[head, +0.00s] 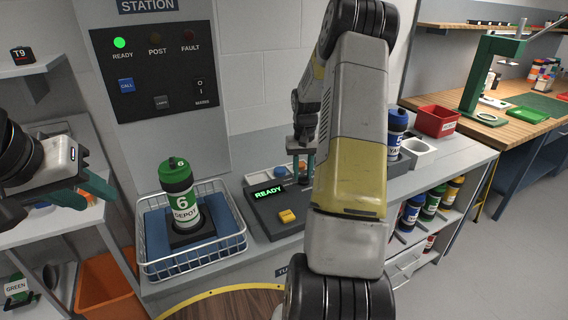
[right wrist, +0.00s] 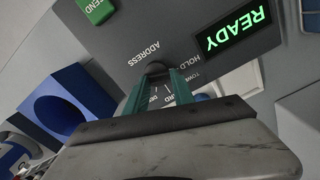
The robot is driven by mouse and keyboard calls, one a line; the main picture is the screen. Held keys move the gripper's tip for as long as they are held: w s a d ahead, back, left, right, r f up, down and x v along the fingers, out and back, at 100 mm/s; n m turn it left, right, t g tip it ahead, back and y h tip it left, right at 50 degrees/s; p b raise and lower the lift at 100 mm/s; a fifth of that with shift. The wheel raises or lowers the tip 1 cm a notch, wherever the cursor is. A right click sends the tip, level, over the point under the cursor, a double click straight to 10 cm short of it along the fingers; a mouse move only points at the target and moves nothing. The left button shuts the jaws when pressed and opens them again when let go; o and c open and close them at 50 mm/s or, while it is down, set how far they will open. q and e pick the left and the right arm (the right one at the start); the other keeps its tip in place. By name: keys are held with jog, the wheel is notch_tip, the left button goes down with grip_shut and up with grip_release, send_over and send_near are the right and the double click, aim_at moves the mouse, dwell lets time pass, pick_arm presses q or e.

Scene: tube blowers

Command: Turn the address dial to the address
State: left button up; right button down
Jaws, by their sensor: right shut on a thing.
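The address dial (right wrist: 156,70) is a dark round knob on a grey panel under the word ADDRESS, upside down in the right wrist view. My right gripper (right wrist: 160,85) has its teal fingers closed on the dial's sides; they hide part of the markings around it. In the head view my right gripper (head: 303,152) is at the back of the counter, and my right arm hides the dial. A lit READY display (head: 268,192) is on the console; it also shows in the right wrist view (right wrist: 238,30). My left gripper (head: 85,192) is open and empty at the left.
A green tube carrier (head: 180,200) marked 6 DEPOT stands in a white wire basket (head: 235,245). A yellow button (head: 287,216) is on the console, and a green SEND button (right wrist: 96,8) is near the dial. A blue carrier (head: 396,125) stands at the right.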

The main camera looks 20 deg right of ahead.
jog(key=shift+w+r, duration=0.1)
dwell(0.3)
jog(key=c, duration=1.1)
grip_release()
notch_tip(320, 180, up, 8)
jog(key=shift+f, duration=0.15)
